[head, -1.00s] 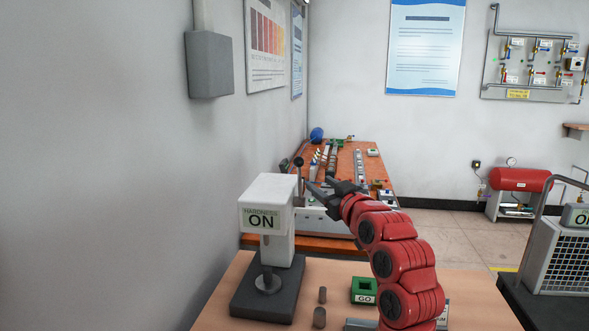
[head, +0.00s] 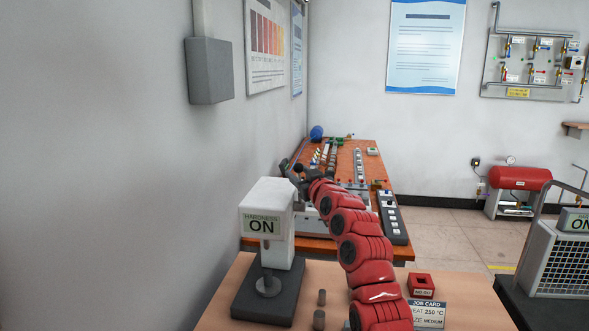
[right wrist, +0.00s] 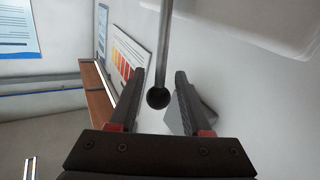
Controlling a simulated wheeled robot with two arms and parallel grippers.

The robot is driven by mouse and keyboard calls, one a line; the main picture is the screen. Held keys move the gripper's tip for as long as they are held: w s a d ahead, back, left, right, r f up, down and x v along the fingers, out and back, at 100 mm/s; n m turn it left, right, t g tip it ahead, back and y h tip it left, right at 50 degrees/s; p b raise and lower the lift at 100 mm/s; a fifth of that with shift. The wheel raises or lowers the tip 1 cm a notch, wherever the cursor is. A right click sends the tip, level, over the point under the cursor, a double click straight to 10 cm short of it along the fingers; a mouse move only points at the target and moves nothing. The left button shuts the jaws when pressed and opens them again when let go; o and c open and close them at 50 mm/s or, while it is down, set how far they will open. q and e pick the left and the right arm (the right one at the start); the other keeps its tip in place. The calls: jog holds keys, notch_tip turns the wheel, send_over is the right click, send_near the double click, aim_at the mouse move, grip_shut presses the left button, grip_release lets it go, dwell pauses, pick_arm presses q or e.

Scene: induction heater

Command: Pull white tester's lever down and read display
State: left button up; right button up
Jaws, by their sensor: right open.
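The white hardness tester (head: 267,200) stands on a dark base (head: 268,297) on the near bench, and its display (head: 262,224) reads "HARDNESS ON". Its lever, a grey rod with a black ball knob (right wrist: 158,98), shows in the right wrist view between my two fingers, with gaps on both sides. My right gripper (head: 288,167) is open, behind and above the tester's upper right edge. In the head view the lever's lower part is hidden behind the tester and arm. My left gripper is out of view.
A red block (head: 421,280) and a job card (head: 427,313) lie further right. A wall with a grey box (head: 209,71) is close on the left. A cluttered orange bench (head: 340,160) stands behind.

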jog(key=shift+p+x, duration=0.35)
jog(key=shift+x, duration=0.8)
jog(key=shift+w+a, duration=0.15)
jog(key=shift+w, duration=0.45)
jog(key=shift+f, duration=0.1)
grip_shut()
